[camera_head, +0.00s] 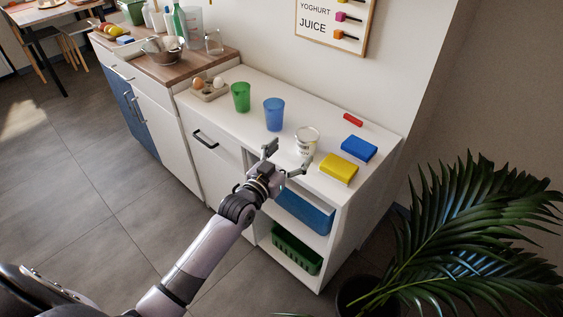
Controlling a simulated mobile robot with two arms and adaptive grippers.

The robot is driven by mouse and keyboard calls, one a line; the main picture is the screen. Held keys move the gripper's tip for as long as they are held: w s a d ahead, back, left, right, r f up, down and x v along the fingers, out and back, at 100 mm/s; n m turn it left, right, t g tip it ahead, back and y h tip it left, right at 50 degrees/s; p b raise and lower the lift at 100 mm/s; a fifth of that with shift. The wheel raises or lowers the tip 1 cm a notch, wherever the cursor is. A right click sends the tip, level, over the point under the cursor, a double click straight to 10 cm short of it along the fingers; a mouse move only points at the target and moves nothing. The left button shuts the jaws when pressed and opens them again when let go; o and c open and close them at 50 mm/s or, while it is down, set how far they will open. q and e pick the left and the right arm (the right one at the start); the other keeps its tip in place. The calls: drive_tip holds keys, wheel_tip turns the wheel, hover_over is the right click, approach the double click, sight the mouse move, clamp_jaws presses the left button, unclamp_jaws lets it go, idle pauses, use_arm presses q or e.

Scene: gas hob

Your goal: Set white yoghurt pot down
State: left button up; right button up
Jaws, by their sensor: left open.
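The white yoghurt pot (307,140) stands upright on the white cabinet top, between the blue cup and the yellow and blue blocks. My left gripper (286,159) is open at the front edge of the cabinet top, just in front of the pot and a little to its left. Its two fingers are spread and point towards the pot, with nothing held between them. Whether a fingertip touches the pot is hard to tell. My right gripper is not in the picture.
A blue cup (274,114) and a green cup (241,97) stand left of the pot. A yellow block (338,170), a blue block (359,149) and a small red piece (353,120) lie to the right. A plant (470,235) fills the lower right.

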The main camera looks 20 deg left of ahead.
use_arm(q)
drive_tip(key=shift+s+a, duration=0.25)
drive_tip(key=shift+s, duration=0.95)
drive_tip(key=shift+s+a, duration=0.2)
drive_tip(key=shift+s, duration=0.95)
drive_tip(key=s+a+f+g+y, duration=0.1)
drive_tip(key=s+f+g, duration=0.3)
drive_tip(key=f, duration=0.8)
drive_tip(key=s+f+g+y, duration=0.15)
drive_tip(key=s+f, duration=0.45)
drive_tip(key=f, duration=0.6)
drive_tip(key=s+a+f+g, duration=0.1)
drive_tip(key=s+f+g, duration=0.3)
drive_tip(key=f, duration=0.9)
drive_tip(key=s+f+g, duration=0.2)
drive_tip(key=s+f, duration=0.3)
drive_tip(key=s, duration=0.7)
drive_tip(key=s+f+g+p, duration=0.1)
drive_tip(key=s+f, duration=0.4)
drive_tip(key=s, duration=0.6)
drive_tip(key=s+f+g, duration=0.4)
drive_tip(key=s+f, duration=0.2)
drive_tip(key=s, duration=0.6)
drive_tip(key=shift+s+d+y, duration=0.2)
drive_tip(key=shift+s+y, duration=0.1)
drive_tip(key=shift+y, duration=0.15)
